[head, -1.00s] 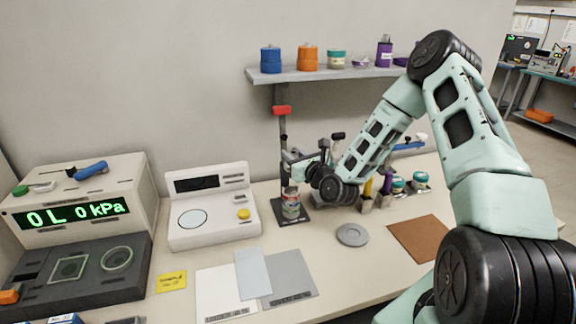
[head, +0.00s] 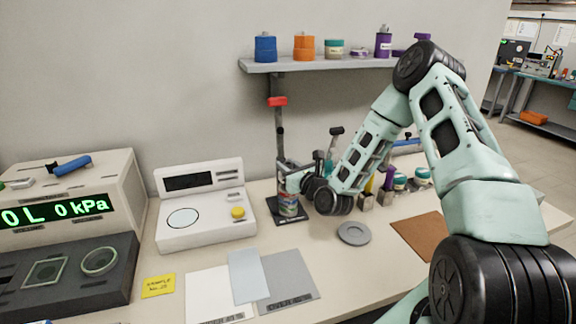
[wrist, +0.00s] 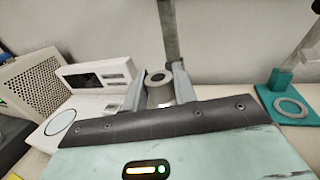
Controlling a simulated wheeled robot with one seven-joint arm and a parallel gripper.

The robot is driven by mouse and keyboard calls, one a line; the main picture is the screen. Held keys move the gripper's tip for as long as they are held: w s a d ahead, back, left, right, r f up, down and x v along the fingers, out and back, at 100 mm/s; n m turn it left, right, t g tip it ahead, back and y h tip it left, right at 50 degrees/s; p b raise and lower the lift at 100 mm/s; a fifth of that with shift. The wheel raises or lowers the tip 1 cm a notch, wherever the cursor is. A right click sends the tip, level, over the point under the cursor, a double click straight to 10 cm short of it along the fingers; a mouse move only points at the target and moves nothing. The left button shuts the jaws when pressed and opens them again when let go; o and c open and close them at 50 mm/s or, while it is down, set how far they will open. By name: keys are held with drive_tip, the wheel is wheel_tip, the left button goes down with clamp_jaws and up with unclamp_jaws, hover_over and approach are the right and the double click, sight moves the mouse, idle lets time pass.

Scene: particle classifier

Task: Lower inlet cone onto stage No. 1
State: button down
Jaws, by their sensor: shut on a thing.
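My gripper (head: 287,184) is at the stand with the black base (head: 290,216), right above a banded stack of stages (head: 288,206). In the wrist view its two fingers (wrist: 159,90) are closed on a grey round piece with a dark central hole, the inlet cone (wrist: 158,78). In the head view the cone is mostly hidden by the gripper. I cannot tell whether the cone touches the stack, or which stage is No. 1.
The stand's post (head: 281,140) with a red knob (head: 277,101) rises behind the gripper. A white balance (head: 205,208) stands left. A grey disc (head: 354,233) and a brown mat (head: 420,233) lie right. Small jars (head: 400,181) are beyond the wrist.

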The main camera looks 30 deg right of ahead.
drive_tip(key=shift+f, duration=0.6)
drive_tip(key=shift+f+b, duration=0.4)
drive_tip(key=shift+b, duration=0.15)
idle(1.0)
drive_tip(key=c, duration=1)
unclamp_jaws()
drive_tip(key=shift+c, duration=0.2)
drive_tip(key=s+p, duration=0.4)
drive_tip(key=s, duration=1.3)
drive_tip(key=shift+s+a, duration=0.15)
drive_tip(key=shift+s, duration=0.1)
